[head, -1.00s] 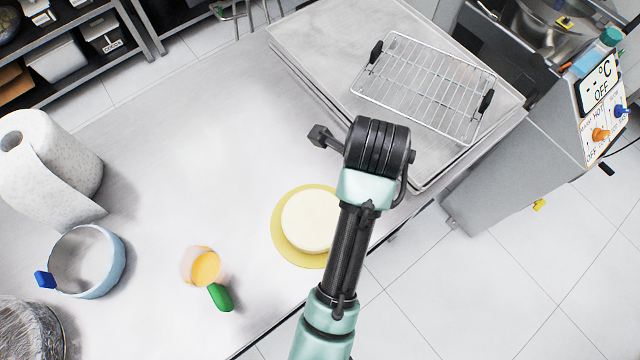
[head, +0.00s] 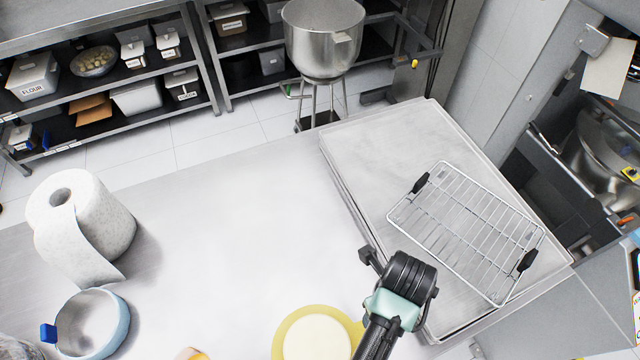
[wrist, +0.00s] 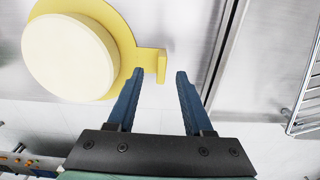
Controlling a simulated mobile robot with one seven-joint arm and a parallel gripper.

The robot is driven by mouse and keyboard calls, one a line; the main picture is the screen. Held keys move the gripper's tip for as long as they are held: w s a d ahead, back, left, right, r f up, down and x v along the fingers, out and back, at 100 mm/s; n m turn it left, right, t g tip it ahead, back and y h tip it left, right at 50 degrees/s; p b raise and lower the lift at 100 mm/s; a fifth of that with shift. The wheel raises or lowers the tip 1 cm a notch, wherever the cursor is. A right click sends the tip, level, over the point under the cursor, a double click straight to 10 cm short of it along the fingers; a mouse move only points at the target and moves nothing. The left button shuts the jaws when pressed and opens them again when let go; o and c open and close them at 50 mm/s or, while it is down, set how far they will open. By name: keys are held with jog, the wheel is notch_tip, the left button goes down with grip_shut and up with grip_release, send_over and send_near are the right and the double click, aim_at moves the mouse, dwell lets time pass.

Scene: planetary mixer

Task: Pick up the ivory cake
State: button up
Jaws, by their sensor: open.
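The ivory cake (head: 316,340) is a pale round disc lying on a yellow round board (head: 284,331) near the front edge of the steel table, cut by the bottom of the head view. In the wrist view the cake (wrist: 68,57) is at the upper left, and the yellow board (wrist: 122,34) has a tab sticking out to the right. My gripper (wrist: 159,74) is open and empty, its two blue fingers apart, with the board's tab just ahead of and between the fingertips. The fingers are hidden in the head view.
A wire rack (head: 468,232) with black handles lies on a steel tray (head: 350,150) at the right. A paper roll (head: 82,225) and a blue-rimmed pan (head: 92,325) stand at the left. The middle of the table is clear.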

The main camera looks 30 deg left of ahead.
jog(key=shift+s+f, duration=0.2)
jog(key=shift+f, duration=0.15)
jog(key=f, duration=0.2)
jog(key=f+p, duration=0.1)
jog(key=f, duration=0.1)
jog(key=shift+w+d+f, duration=0.15)
jog(key=shift+d, duration=0.05)
grip_shut()
dwell(1.0)
